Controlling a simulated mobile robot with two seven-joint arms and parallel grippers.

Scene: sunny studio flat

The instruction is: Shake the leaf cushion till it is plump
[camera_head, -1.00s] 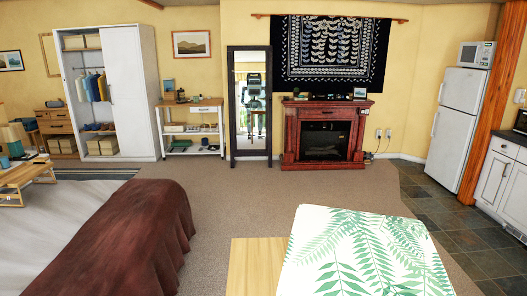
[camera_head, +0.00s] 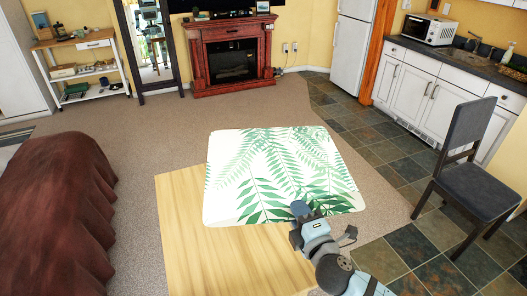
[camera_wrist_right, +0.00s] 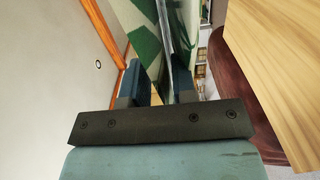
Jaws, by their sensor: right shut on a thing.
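The leaf cushion (camera_head: 275,172) is white with green fern leaves and shows its broad face in the head view. It appears over the far part of a pale wooden table; whether it touches the table I cannot tell. My right gripper (camera_head: 303,212) is at the cushion's near right edge, shut on it. In the right wrist view the cushion (camera_wrist_right: 155,40) rises between the two fingers of my right gripper (camera_wrist_right: 160,88). My left gripper is not in view.
The wooden table (camera_head: 225,262) lies in front, its bare near part clear. A brown-covered bed (camera_head: 55,215) is at left. A dark chair (camera_head: 470,165) stands at right by the kitchen counter (camera_head: 430,85). Carpet (camera_head: 170,130) is open toward the fireplace (camera_head: 232,58).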

